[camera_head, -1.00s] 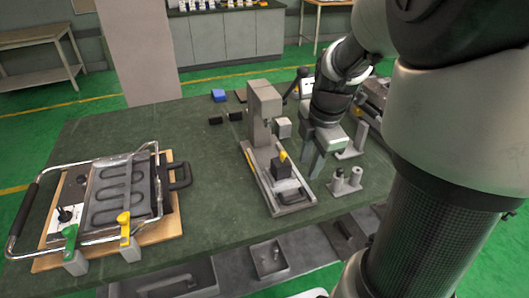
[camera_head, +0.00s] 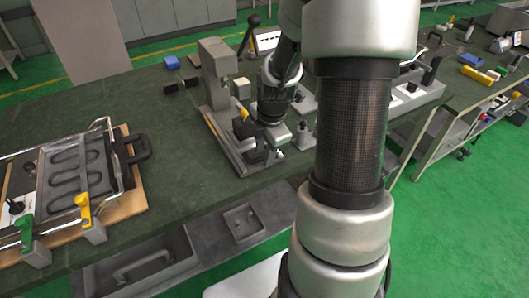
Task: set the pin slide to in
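A grey press-like fixture (camera_head: 216,80) stands near the middle of the bench, with a long, low base (camera_head: 222,140) reaching toward the near edge. A dark block (camera_head: 254,153) sits on the front part of this base, and a yellow piece (camera_head: 243,114) shows just behind it. I take this block-and-rail part as the pin slide, but its position is hard to read. My gripper (camera_head: 268,143) is low over the front right of the base, close beside the dark block. My wrist hides part of the block, and the fingers are too small and covered to show contact or opening.
A wire-handled frame with a heating element (camera_head: 75,180) lies on a wooden board at left. Small dark blocks (camera_head: 181,85) and a blue block (camera_head: 172,62) are behind. A small metal post (camera_head: 302,134) stands close right of my gripper. Bench between board and fixture is clear.

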